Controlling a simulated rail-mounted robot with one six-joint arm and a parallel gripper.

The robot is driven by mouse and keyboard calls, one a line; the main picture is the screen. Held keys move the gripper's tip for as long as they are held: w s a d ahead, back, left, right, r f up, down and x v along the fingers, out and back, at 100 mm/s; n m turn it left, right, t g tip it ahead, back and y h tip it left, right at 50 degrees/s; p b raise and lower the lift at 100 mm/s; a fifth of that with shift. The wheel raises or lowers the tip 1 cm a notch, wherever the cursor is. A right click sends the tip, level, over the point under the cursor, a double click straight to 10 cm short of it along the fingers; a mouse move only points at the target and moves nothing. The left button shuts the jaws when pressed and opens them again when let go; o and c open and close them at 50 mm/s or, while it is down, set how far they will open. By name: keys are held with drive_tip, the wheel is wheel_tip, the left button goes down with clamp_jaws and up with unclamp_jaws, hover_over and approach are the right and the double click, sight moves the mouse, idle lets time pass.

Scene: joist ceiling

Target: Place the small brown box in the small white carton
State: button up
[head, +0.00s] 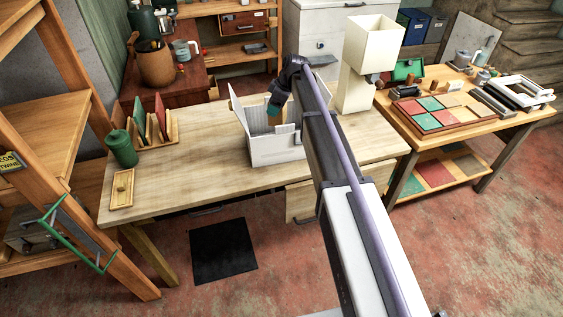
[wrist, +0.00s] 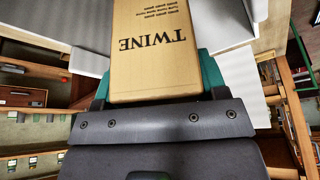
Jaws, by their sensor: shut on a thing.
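The small brown box (wrist: 155,48), printed "TWINE", is between the teal fingertips of my gripper in the wrist view. My gripper (head: 274,108) is shut on it. In the head view my gripper is over the open top of the small white carton (head: 276,153), which stands on the wooden table with its flaps up. White carton panels also show beside and behind the box in the wrist view (wrist: 240,85). My gripper hides most of the box in the head view, and I cannot tell how far it reaches below the carton's rim.
A tall cream stand (head: 354,90) is right of the carton at the table's back. A green canister (head: 121,149), a rack of coloured panels (head: 158,132) and a small wooden tray (head: 122,188) are at the left. The table (head: 195,170) between them and the carton is clear.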

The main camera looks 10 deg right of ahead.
drive_tip(key=a+f, duration=0.1)
drive_tip(key=w+f+n+b, duration=0.1)
drive_tip(key=shift+a+f, duration=0.35)
drive_tip(key=shift+f, duration=0.05)
drive_tip(key=f+b, duration=1)
drive_tip(key=shift+a+f, duration=0.25)
drive_tip(key=shift+a, duration=0.15)
drive_tip(key=shift+r, duration=0.35)
drive_tip(key=shift+c, duration=0.5)
drive_tip(key=shift+f, duration=0.3)
drive_tip(key=o, duration=1.1)
drive_tip(key=shift+r, duration=0.1)
drive_tip(key=shift+o, duration=0.2)
